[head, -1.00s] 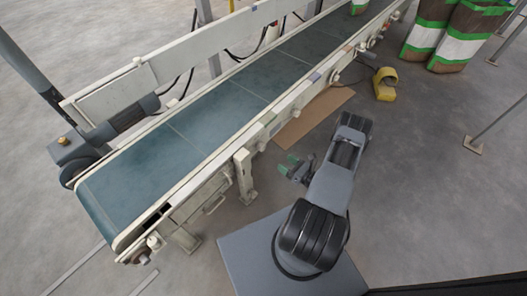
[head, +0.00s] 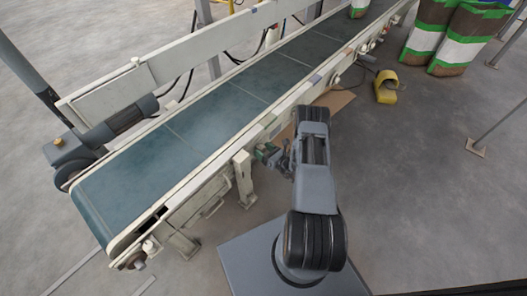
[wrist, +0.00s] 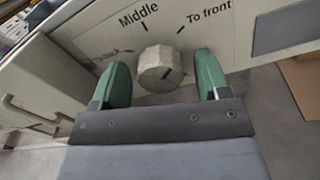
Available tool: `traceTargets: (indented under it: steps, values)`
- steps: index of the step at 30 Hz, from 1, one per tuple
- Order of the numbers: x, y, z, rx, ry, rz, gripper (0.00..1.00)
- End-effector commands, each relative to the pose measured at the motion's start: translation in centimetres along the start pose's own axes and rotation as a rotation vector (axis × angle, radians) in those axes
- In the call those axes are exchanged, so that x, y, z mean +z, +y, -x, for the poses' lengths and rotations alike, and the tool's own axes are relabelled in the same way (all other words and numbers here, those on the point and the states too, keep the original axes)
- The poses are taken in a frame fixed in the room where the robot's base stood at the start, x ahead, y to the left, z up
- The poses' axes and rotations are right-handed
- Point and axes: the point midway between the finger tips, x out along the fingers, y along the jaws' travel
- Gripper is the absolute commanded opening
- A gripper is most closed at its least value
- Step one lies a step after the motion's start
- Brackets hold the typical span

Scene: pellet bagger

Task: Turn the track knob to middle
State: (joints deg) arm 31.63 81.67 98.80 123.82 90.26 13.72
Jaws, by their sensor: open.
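The track knob (wrist: 159,69) is a pale round faceted knob on the conveyor's cream side panel in the wrist view. A dark line on its face slants up to the right, toward the "To front" mark (wrist: 182,29). The "Middle" mark (wrist: 145,27) is above the knob, slightly left. My gripper (wrist: 158,82) is open, its green fingers on either side of the knob with gaps to it. In the head view my gripper (head: 267,153) is beside the conveyor's near side; the knob cannot be made out there.
The conveyor (head: 205,125) with its blue-green belt runs diagonally across the head view. A support leg (head: 244,178) stands left of my gripper. A yellow foot pedal (head: 386,87) and striped bags (head: 455,40) are at the right. A brown board (head: 335,101) lies on the floor.

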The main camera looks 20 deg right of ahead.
Motion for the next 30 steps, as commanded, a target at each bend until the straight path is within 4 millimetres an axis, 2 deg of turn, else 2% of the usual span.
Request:
traceTargets:
  steps: [9,24,30]
  values:
    - [0.02,-0.01,-0.15,0.0,0.0,0.0,0.69]
    - [0.01,-0.02,-0.13,-0.001,0.0,0.0,0.21]
    - [-0.02,-0.03,-0.12,-0.001,0.0,0.012,0.2]
